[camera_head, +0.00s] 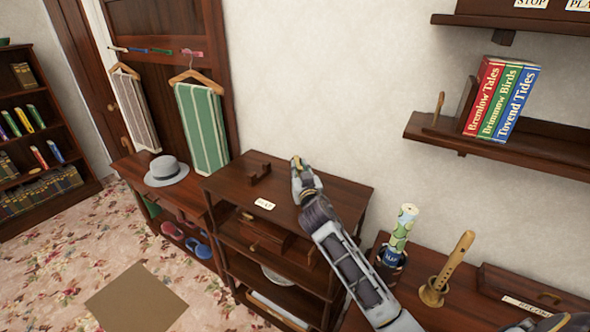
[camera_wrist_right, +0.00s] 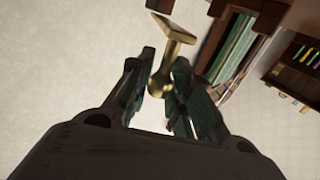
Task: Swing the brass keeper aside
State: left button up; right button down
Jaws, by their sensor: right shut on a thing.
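The brass keeper (camera_wrist_right: 176,28) shows in the right wrist view as a flat bar on a flared stem. The stem runs down between the two fingers of my right gripper (camera_wrist_right: 165,90), which is shut on it. In the head view my right gripper (camera_head: 298,166) is above the back of the dark wooden stand (camera_head: 325,190), close to the pale wall. The keeper is mostly hidden by the fingers there, and what it is fixed to cannot be made out. My left gripper is not in view.
A small wooden bracket (camera_head: 259,174) and a white label (camera_head: 265,204) are on the stand's top. A grey hat (camera_head: 166,171) sits on the left. A rolled paper in a holder (camera_head: 403,228) and a wooden flute (camera_head: 455,258) stand at right. A bookshelf (camera_head: 510,145) juts from the wall.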

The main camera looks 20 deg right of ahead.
jog(key=d+p, duration=0.3)
jog(key=d, duration=0.8)
jog(key=shift+w+d, duration=0.2)
jog(key=shift+w, duration=0.1)
jog(key=c, duration=1.3)
grip_release()
